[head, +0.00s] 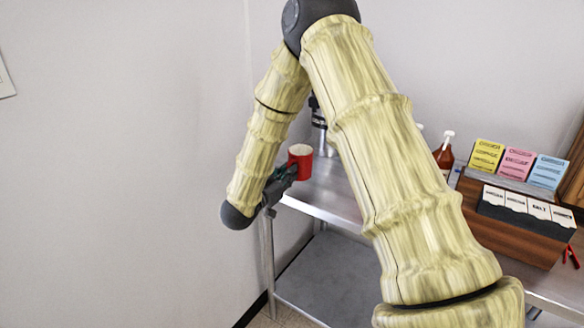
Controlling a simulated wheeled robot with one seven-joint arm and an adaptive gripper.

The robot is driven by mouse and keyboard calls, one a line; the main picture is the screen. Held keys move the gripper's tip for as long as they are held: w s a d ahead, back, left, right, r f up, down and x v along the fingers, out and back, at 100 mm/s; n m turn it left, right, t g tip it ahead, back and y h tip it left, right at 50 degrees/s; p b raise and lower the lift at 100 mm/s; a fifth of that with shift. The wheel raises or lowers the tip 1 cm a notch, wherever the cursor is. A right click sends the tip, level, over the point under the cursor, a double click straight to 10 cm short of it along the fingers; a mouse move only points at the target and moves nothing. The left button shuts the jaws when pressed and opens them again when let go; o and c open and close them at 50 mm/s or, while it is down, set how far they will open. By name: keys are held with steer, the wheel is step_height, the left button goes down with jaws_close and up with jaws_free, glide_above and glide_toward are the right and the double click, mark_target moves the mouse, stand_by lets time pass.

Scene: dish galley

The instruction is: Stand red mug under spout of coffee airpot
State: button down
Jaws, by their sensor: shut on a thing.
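A red mug (301,164) with a pale inside is upright above the left end of the metal counter. My gripper (284,172) is shut on the mug at its left side. I cannot tell whether the mug's base touches the counter. A dark and metal upright vessel, likely the coffee airpot (318,118), stands behind the mug at the back of the counter. My arm hides most of it, and its spout is not clearly visible.
The steel counter (333,198) has a lower shelf (335,278). To the right stand a brown pump bottle (444,156), yellow, pink and blue cards (518,163) in a wooden holder, and a black labelled box (527,213). Walls close in at left and back.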

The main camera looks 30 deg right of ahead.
steer(key=w+d, duration=0.2)
steer(key=w+d+p, duration=0.1)
steer(key=w+d, duration=0.1)
steer(key=w, duration=0.1)
steer(key=w+d+f+p, duration=0.1)
steer(key=w+d, duration=0.1)
steer(key=w, duration=0.1)
steer(key=shift+w+d, duration=0.15)
steer(key=shift+d, duration=0.2)
steer(key=shift+w+d, duration=0.15)
steer(key=shift+f+p, duration=0.55)
steer(key=shift+f, duration=1.2)
steer(key=c, duration=1.5)
jaws_free()
steer(key=shift+f, duration=0.1)
steer(key=shift+o, duration=0.2)
